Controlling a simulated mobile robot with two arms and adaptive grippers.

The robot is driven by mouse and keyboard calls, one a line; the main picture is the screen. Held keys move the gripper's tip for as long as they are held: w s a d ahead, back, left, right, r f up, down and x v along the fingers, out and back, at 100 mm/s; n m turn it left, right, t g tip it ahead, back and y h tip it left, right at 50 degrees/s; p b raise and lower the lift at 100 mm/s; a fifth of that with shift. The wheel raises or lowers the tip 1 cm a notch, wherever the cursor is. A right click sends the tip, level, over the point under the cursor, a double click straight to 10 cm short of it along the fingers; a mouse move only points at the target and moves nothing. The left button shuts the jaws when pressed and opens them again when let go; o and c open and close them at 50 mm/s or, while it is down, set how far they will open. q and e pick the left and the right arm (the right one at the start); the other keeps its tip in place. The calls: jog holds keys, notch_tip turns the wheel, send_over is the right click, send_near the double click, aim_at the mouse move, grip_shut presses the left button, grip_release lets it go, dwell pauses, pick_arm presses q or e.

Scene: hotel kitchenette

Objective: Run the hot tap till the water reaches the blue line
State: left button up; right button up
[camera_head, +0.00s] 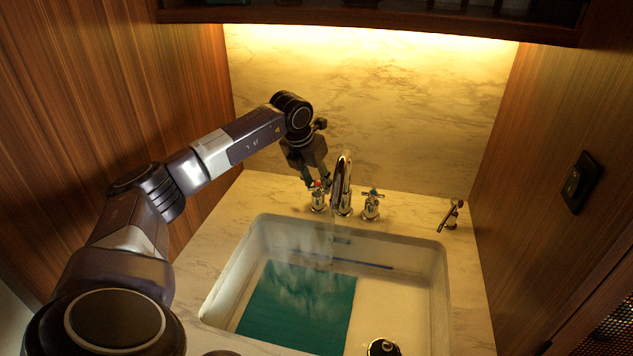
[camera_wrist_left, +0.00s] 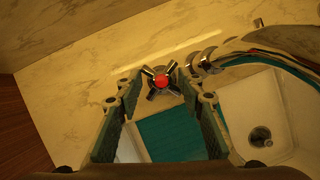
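The hot tap (camera_head: 318,198) is a chrome cross handle with a red cap, left of the curved chrome spout (camera_head: 343,170). My left gripper (camera_head: 317,181) is just above it. In the left wrist view, the open fingers (camera_wrist_left: 157,82) stand on either side of the red-capped handle (camera_wrist_left: 161,81); contact is unclear. A faint stream (camera_head: 331,238) falls from the spout, with pale mist or splash in the sink (camera_head: 439,290). The blue line (camera_head: 372,264) runs along the sink's back wall. The water level is hard to make out. My right gripper is out of view.
A teal mat (camera_head: 300,322) lies on the left of the sink floor, with a dark drain fitting (camera_head: 383,347) to its right. A blue-marked cross tap (camera_head: 371,204) and a small chrome dispenser (camera_head: 451,215) stand right of the spout. Wood panels close both sides.

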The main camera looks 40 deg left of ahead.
pick_arm(q)
jog(key=c, duration=0.6)
jog(key=shift+o, duration=0.2)
jog(key=shift+m, duration=0.3)
jog(key=m+h, duration=0.2)
jog(key=m, duration=0.2)
jog(key=shift+a+m, duration=0.15)
jog(key=shift+m, duration=0.15)
jog(key=shift+o, duration=0.2)
jog(key=shift+m+g+h+p, duration=0.3)
jog(key=shift+m+p, duration=0.1)
jog(key=shift+m, duration=0.4)
jog(key=shift+f, duration=0.1)
